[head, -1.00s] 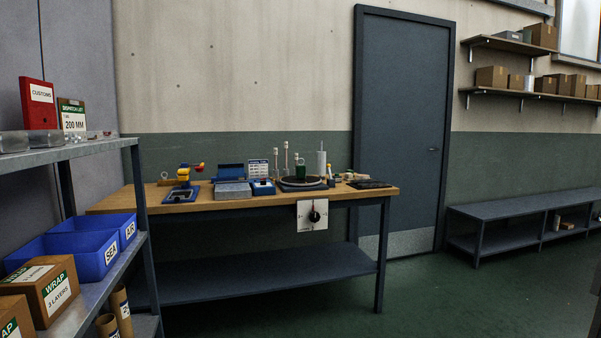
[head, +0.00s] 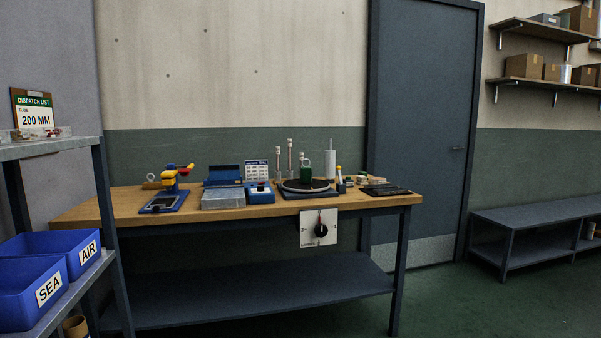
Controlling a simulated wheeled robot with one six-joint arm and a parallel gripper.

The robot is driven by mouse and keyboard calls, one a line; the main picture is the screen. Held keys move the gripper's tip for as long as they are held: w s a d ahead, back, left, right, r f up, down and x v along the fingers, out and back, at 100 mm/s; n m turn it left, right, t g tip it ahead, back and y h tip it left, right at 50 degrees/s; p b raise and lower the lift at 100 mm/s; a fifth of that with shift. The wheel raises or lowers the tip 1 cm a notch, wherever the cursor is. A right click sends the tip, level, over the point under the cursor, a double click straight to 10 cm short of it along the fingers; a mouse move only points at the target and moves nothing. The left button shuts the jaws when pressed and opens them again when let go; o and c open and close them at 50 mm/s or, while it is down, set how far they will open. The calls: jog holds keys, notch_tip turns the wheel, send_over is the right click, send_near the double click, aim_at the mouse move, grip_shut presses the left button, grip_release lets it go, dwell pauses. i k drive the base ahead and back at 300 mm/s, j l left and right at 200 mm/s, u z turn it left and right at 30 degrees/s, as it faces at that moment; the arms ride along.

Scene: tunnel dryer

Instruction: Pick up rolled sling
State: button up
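A wooden-topped workbench (head: 130,207) stands against the far wall with several small items on it. I cannot tell for sure which item is the rolled sling. A small tan bundle (head: 372,179) lies at the back right of the bench, and a brownish roll-like piece (head: 152,185) lies at the back left; both are too small to make out. A green ringed piece (head: 305,172) stands on a round dark turntable (head: 322,186). My gripper is not in view.
A metal shelf rack (head: 60,146) at the near left holds blue SEA (head: 20,310) and AIR (head: 62,240) bins. A low bench (head: 525,217) stands right of the dark door (head: 424,120). Green floor (head: 450,310) at the lower right is open.

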aim_at(306, 172)
jog(key=i+l+u, duration=0.1)
jog(key=i+l, duration=0.15)
jog(key=i, duration=0.35)
jog(key=i+l, duration=0.3)
jog(key=i, duration=0.3)
jog(key=i+l+u, duration=0.15)
jog(key=i+l, duration=0.15)
jog(key=i, duration=0.3)
jog(key=i+l+u, duration=0.1)
jog(key=i+l, duration=0.3)
jog(key=i, duration=0.2)
jog(key=i+l, duration=0.4)
jog(key=i, duration=0.15)
jog(key=j+u, duration=0.05)
